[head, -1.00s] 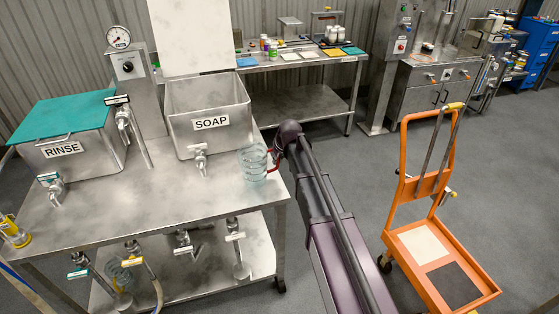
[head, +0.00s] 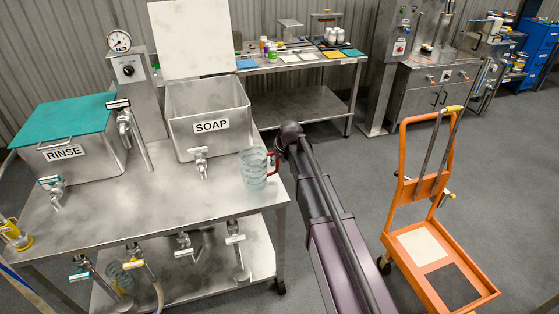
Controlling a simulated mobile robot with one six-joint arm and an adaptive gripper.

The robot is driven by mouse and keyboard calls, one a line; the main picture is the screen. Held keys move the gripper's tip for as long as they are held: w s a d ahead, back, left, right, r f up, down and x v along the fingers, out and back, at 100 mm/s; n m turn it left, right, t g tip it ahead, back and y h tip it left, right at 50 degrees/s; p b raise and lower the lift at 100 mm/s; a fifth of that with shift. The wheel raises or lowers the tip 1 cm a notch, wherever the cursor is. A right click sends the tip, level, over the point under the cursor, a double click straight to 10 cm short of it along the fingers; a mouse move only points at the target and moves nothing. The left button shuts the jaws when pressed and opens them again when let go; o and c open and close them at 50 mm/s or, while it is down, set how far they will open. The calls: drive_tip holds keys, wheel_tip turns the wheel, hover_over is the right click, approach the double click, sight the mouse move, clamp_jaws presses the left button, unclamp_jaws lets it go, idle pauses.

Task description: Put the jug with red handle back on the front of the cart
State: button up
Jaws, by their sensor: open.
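The clear jug (head: 254,172) with the red handle (head: 273,163) stands upright on the top of the steel wheeled cart (head: 150,225), near its right edge. It is right of the SOAP tank's tap, with its handle to the right. My purple arm (head: 325,225) rises from the bottom of the picture just right of the jug and ends in view at a dark rounded joint (head: 290,131) beyond the handle. My gripper does not show; the arm may hide it.
The SOAP tank (head: 212,135) and the RINSE tank (head: 68,158) stand on the cart's back part. A yellow-handled jug (head: 14,235) is at the left edge. An orange lift trolley (head: 440,250) stands right of my arm. A steel bench (head: 300,65) is behind.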

drive_tip(key=p+v, duration=0.9)
drive_tip(key=v, duration=0.1)
drive_tip(key=shift+r, duration=0.3)
drive_tip(key=shift+s, duration=0.1)
idle(0.6)
drive_tip(key=s+d+m+g, duration=0.1)
drive_tip(key=s+d, duration=0.3)
drive_tip(key=s, duration=0.4)
drive_tip(key=s+d+f+m+g+h, duration=0.1)
drive_tip(key=s+d, duration=0.3)
drive_tip(key=s, duration=0.4)
drive_tip(key=s+d+m+g+h, duration=0.1)
drive_tip(key=s+d+m+g, duration=0.1)
drive_tip(key=s, duration=0.6)
drive_tip(key=d+m, duration=0.1)
drive_tip(key=d, duration=0.1)
drive_tip(key=shift+d+f, duration=0.25)
drive_tip(key=shift+d, duration=0.15)
drive_tip(key=shift+s, duration=0.2)
